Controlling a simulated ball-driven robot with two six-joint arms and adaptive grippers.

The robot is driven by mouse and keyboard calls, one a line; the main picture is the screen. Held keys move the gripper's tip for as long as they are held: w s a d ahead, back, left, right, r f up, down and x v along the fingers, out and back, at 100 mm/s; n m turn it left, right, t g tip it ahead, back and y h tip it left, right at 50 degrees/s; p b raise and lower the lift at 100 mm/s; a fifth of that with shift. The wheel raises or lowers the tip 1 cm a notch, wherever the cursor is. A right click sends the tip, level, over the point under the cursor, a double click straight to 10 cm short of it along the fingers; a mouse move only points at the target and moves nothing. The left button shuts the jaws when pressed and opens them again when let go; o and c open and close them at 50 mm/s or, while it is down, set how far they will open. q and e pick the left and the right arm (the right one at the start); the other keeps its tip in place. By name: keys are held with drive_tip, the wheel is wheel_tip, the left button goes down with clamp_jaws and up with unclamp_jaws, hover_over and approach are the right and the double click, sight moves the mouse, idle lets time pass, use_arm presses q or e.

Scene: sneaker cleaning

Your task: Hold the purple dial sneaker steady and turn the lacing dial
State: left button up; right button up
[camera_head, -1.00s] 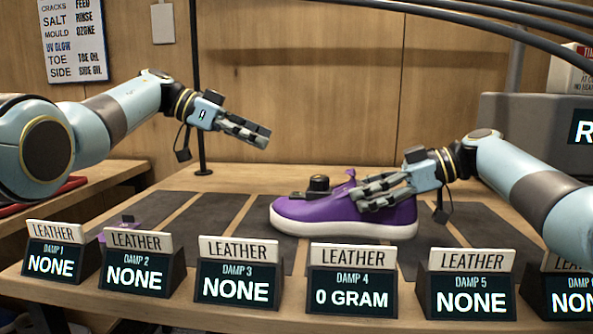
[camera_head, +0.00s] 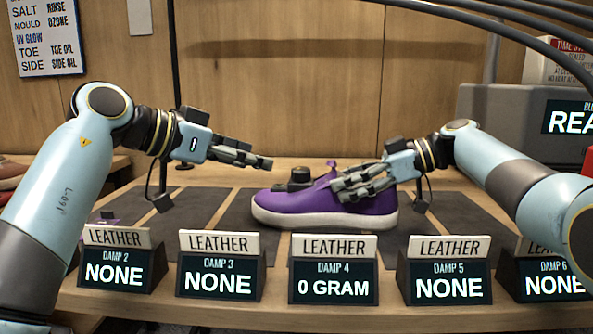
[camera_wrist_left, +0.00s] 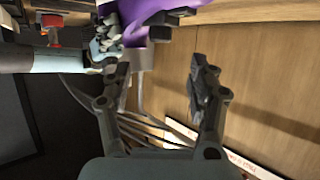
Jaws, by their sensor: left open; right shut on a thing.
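The purple sneaker (camera_head: 300,206) with a white sole stands upright on a dark mat behind the Damp 4 sign, toe to the left. Its black lacing dial (camera_head: 299,176) sits on top near the front. My right gripper (camera_head: 345,190) is shut on the sneaker at its rear upper part. My left gripper (camera_head: 268,162) is open and empty, just left of the dial and a little above it, apart from it. In the left wrist view the open left fingers (camera_wrist_left: 160,75) show, with the purple sneaker (camera_wrist_left: 170,20) beyond them at the top.
A row of Leather signs with displays stands along the front edge; Damp 4 (camera_head: 334,285) reads 0 GRAM, its visible neighbours NONE. Dark mats (camera_head: 205,208) cover the bench. A grey machine (camera_head: 510,130) stands at the back right. A wooden wall (camera_head: 280,90) closes the back.

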sight(293, 169)
use_arm(q)
drive_tip(key=x, duration=1.1)
drive_tip(key=shift+d, duration=0.1)
drive_tip(key=c, duration=1.2)
drive_tip(key=shift+m+g, duration=0.3)
drive_tip(key=m+g+h, duration=0.2)
drive_tip(key=m+g, duration=0.1)
drive_tip(key=shift+w, duration=0.2)
drive_tip(key=shift+o, duration=0.2)
drive_tip(key=shift+w+f+m+g+h, duration=0.1)
drive_tip(key=shift+m+g+h, duration=0.1)
drive_tip(key=shift+m+g, duration=0.5)
drive_tip(key=shift+w+r+m+g+h, duration=0.1)
drive_tip(key=shift+m+g+h, duration=0.1)
drive_tip(key=shift+m+g, duration=0.45)
drive_tip(key=shift+w+f+m+g+h, duration=0.1)
drive_tip(key=shift+m+g+h, duration=0.1)
drive_tip(key=shift+m+g, duration=0.45)
drive_tip(key=shift+s+g, duration=0.1)
drive_tip(key=shift+g, duration=0.4)
